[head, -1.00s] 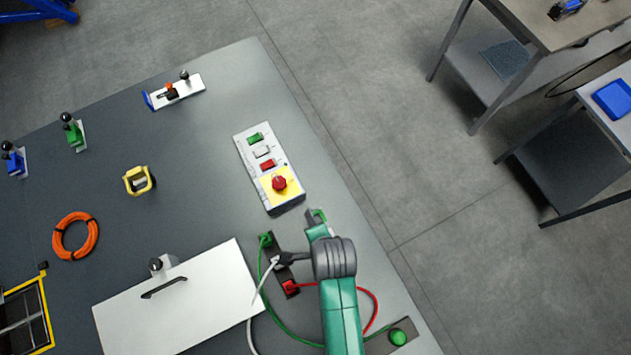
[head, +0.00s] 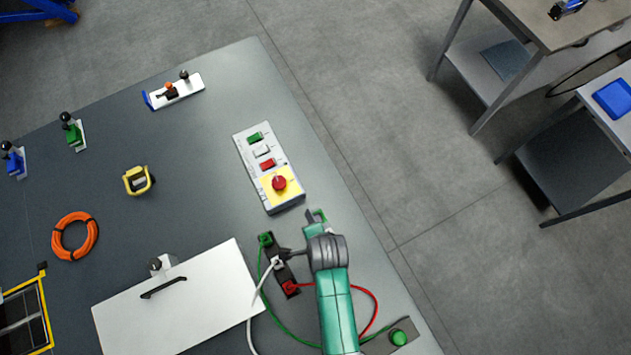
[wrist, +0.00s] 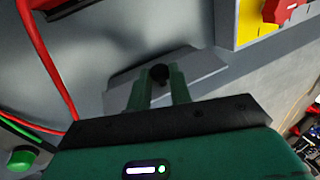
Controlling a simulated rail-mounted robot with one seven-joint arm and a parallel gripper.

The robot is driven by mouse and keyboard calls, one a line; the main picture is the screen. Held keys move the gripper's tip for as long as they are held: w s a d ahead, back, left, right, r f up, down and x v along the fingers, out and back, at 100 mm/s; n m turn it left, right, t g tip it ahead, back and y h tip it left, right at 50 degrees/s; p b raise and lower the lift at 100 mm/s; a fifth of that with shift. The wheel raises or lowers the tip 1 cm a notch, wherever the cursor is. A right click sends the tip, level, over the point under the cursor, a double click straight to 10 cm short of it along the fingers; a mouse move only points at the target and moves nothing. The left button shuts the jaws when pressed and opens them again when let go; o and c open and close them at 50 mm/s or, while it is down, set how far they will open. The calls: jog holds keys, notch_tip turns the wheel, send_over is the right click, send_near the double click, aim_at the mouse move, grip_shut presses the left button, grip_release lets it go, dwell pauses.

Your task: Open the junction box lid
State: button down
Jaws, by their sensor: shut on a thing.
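The junction box lid (head: 205,292), which I take to be the broad white panel with a black bar handle (head: 163,287), lies at the lower left of the head view. It looks flat and closed. My gripper (wrist: 158,88) is well to the right of it, by the control panel. In the wrist view its two green fingers are shut on a small black knob (wrist: 159,72) above a grey plate (wrist: 200,75). In the head view my arm hides most of the knob and plate.
A control panel (head: 262,158) with a red emergency button stands just above my gripper. A dark socket strip (head: 279,262) with green, white and red cables lies between my arm and the lid. A green button (head: 398,337) and an orange cable coil (head: 74,236) are nearby.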

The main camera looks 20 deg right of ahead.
jog(key=shift+a, duration=0.15)
jog(key=a+f+h+b, duration=0.1)
jog(key=h, duration=0.1)
jog(key=a+h+b, duration=0.1)
jog(key=h+b, duration=0.1)
jog(key=a+f+n+t+h+b, duration=0.1)
jog(key=h+b, duration=0.1)
jog(key=shift+s+f, duration=0.25)
jog(key=shift+f, duration=0.1)
jog(key=h+b, duration=0.2)
jog(key=b, duration=0.1)
jog(key=shift+a+f+t, duration=0.25)
jog(key=shift+a+t, duration=0.05)
jog(key=shift+n+b, duration=0.3)
jog(key=shift+b, duration=0.05)
